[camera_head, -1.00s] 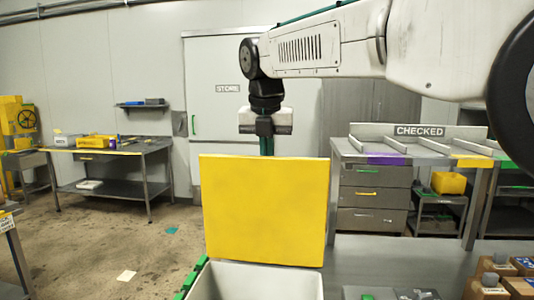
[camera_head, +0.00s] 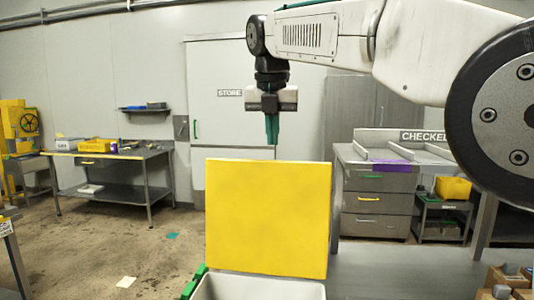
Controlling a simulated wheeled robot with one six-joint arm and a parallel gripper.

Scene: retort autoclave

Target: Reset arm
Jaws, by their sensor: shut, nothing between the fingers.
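My white and black arm reaches in from the upper right of the head view. My gripper (camera_head: 272,136) hangs pointing down, with its green fingers together and nothing between them. It is in front of the store door and a little above the top edge of an upright yellow panel (camera_head: 268,218). The fingertips appear clear of the panel. The panel stands at the back of a white bin (camera_head: 258,289), whose inside is mostly out of frame.
A grey worktop (camera_head: 400,272) with brown boxes (camera_head: 500,278) lies at the lower right. The CHECKED bench (camera_head: 372,205) with drawers stands behind it. A steel table (camera_head: 114,165) with yellow bins is at the back left. The floor at left is largely open.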

